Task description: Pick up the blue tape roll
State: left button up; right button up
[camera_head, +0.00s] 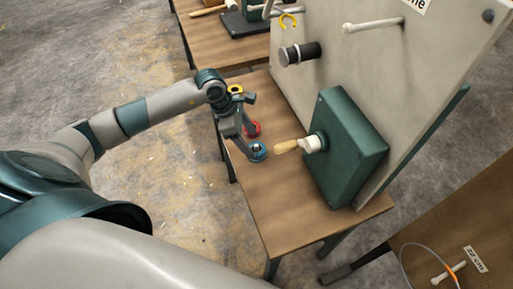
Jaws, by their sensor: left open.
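The blue tape roll (258,153) sits near the left edge of the wooden table (275,205), with a dark centre. My left arm comes in from the left and its gripper (249,147) points down at the roll. The gripper is open, with its fingertips at or just above the roll's left side. I cannot tell whether they touch it. The fingers partly cover the roll's left side. My right gripper is not in view.
A red roll (253,129) and a yellow roll (235,90) lie behind, close to my gripper. The table's front is clear.

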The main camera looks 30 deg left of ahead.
aim_at(254, 146)
pick_arm(q)
jog(key=p+x, duration=0.1)
jog(key=x, duration=0.2)
jog(key=shift+d+r, duration=0.15)
jog(key=shift+d, duration=0.05)
jog(key=shift+d+f, duration=0.1)
jog(key=shift+f, duration=0.25)
jog(key=c, duration=1.1)
jog(key=shift+c, duration=0.2)
notch_tip(254, 146, up, 9)
jog(key=b, duration=0.3)
jog(key=shift+r, duration=0.55)
